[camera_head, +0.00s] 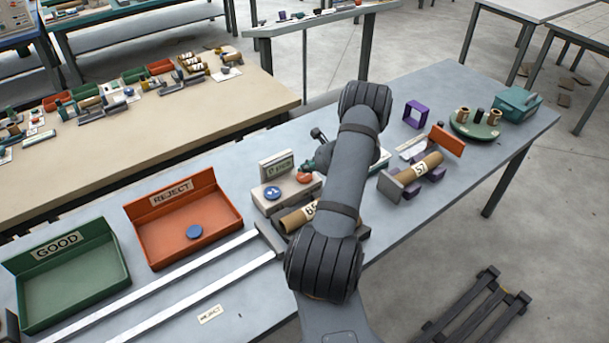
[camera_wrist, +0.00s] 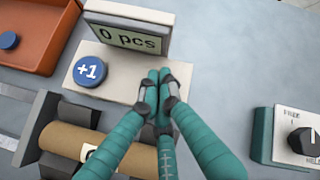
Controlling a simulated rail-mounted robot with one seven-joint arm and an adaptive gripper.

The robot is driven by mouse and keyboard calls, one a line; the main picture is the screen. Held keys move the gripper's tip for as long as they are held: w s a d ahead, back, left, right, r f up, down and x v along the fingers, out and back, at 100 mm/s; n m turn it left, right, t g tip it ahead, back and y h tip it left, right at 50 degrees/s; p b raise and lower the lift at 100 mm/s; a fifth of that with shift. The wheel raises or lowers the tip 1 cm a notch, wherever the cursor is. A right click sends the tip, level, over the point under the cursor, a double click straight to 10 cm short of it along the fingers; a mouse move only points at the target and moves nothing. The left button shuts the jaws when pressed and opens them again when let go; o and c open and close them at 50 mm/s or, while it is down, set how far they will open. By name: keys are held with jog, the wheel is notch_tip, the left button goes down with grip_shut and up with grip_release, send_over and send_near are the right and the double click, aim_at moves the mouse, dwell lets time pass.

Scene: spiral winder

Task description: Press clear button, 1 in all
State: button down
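A pale counter box (camera_head: 269,203) stands mid-table with a raised display (camera_head: 277,167). In the wrist view the display (camera_wrist: 125,37) reads "0 pcs". Its blue "+1" button (camera_wrist: 90,70) is on the left of the top face. A red button (camera_head: 304,178) sits at the right of the box in the head view; its label is unreadable and I take it as the clear button. In the wrist view the red button is hidden behind my fingers. My gripper (camera_wrist: 158,76) is shut and empty, its fingertips over the box's right part. Contact cannot be told.
A brown tube (camera_wrist: 90,148) lies in a dark holder in front of the box. A device with a black knob (camera_wrist: 302,140) is at right. An orange REJECT tray (camera_head: 190,225) and green GOOD tray (camera_head: 70,278) stand left. Another tube (camera_head: 418,167) rests right.

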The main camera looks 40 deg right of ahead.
aim_at(305, 177)
jog(key=shift+r+p, duration=1.45)
jog(key=shift+r, duration=1.05)
jog(key=shift+w+a, duration=0.1)
